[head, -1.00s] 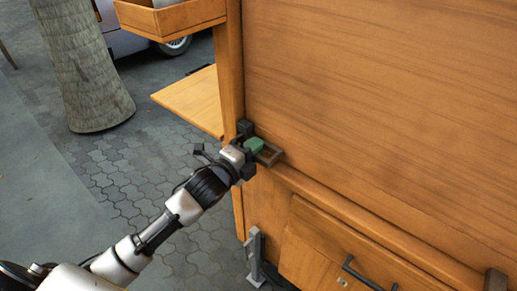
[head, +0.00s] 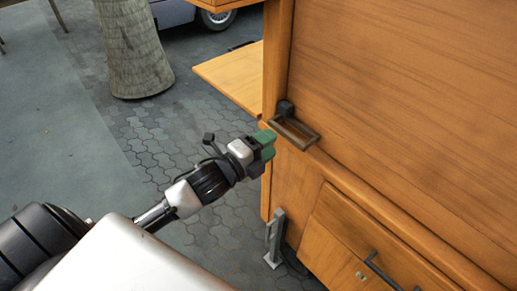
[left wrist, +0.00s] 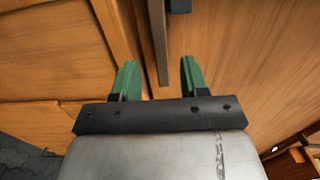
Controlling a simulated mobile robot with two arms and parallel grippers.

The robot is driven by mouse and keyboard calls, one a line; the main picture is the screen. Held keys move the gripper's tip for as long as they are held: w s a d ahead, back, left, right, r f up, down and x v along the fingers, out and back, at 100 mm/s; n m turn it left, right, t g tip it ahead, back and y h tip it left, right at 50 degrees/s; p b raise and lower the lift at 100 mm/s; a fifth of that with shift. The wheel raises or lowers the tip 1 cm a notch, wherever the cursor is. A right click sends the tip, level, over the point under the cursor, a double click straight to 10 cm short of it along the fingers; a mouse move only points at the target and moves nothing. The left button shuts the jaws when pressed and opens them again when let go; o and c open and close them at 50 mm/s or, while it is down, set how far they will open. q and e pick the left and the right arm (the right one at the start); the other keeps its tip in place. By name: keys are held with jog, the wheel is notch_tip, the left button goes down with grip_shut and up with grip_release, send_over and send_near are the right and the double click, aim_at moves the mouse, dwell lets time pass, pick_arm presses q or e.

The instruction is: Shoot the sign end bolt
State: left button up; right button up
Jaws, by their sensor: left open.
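A bolt with a brown-grey rectangular loop handle (head: 308,142) and a dark block (head: 284,108) sits at the left end of the wooden ledge, by the cabinet's corner post. In the left wrist view its bar (left wrist: 158,42) runs down between the finger lines, with the dark block (left wrist: 180,5) at the top edge. My left gripper (head: 267,146) has green fingers and is open and empty. The green fingers also show in the left wrist view (left wrist: 160,75). My right gripper is not in view.
A large wooden panel (head: 420,90) rises above the ledge. Below are a drawer with a dark handle (head: 380,270) and a metal post (head: 275,240). A wooden shelf (head: 232,76) juts out left.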

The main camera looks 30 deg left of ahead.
pick_arm(q)
jog(key=shift+v, duration=1.55)
jog(key=shift+f, duration=0.1)
jog(key=s+a+f+n+g+y+p, duration=0.1)
jog(key=a+f+n+g+y+p, duration=0.2)
jog(key=f, duration=0.8)
jog(key=a+f+n+g+y+p, duration=0.15)
jog(key=a+f+n, duration=0.35)
jog(key=f, duration=0.5)
jog(key=s+f+n+g+y, duration=0.2)
jog(key=s+f+n+g, duration=0.15)
jog(key=s+f, duration=0.55)
jog(key=s+d+f+n+g+p, duration=0.2)
jog(key=s+f, duration=0.6)
jog(key=s, duration=0.5)
jog(key=s+d+f+n+g+p, duration=0.2)
jog(key=s+d+f+n+g, duration=0.3)
jog(key=s, duration=0.9)
notch_tip(320, 180, down, 4)
jog(key=shift+s+d+r+n+g, duration=0.1)
jog(key=shift+s+d+n+g, duration=0.1)
jog(key=shift+n+g, duration=0.35)
jog(key=shift+w, duration=0.1)
